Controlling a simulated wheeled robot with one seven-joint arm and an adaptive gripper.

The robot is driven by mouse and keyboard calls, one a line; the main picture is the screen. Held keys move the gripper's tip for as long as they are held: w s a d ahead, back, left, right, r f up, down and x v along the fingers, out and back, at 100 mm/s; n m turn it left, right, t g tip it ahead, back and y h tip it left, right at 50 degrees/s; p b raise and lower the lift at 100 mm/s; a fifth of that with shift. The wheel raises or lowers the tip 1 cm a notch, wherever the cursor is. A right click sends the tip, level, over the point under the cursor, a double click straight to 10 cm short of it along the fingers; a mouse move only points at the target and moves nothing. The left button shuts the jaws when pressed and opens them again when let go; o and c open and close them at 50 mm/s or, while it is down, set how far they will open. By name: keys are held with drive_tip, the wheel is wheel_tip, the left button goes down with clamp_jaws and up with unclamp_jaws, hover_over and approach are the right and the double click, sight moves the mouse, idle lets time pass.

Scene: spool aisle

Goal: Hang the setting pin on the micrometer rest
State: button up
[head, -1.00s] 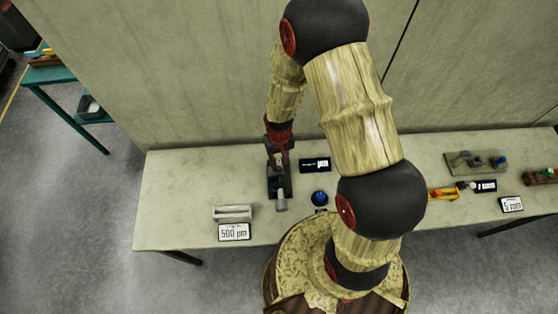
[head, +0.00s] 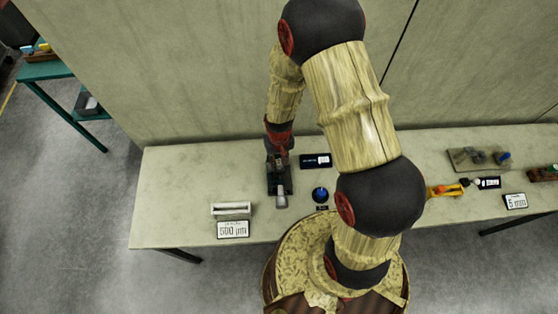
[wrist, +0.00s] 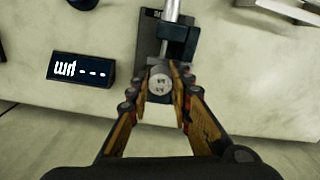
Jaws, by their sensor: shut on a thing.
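My gripper (head: 277,158) points down over the back end of a dark fixture on the bench, which I take for the micrometer rest (head: 286,186). The fixture also shows in the wrist view (wrist: 150,42), with a silver cylinder (wrist: 172,10) along it. My fingers (wrist: 160,88) are shut on a small pale round piece with dark marks, apparently the end of the setting pin (wrist: 160,84). The rest of the pin is hidden below the fingers. I cannot tell whether the pin touches the fixture.
A dark display (head: 316,161) stands beside the fixture, and a blue-topped round piece (head: 320,194) stands in front of it. A pale block (head: 231,209) and a 500 µm sign (head: 233,229) are at the front left. Yellow and grey fixtures stand at the right.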

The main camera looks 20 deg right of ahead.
drive_tip(key=o, duration=1)
drive_tip(key=shift+f, duration=0.1)
drive_tip(key=shift+o, duration=0.2)
wheel_tip(320, 180, up, 12)
idle(0.3)
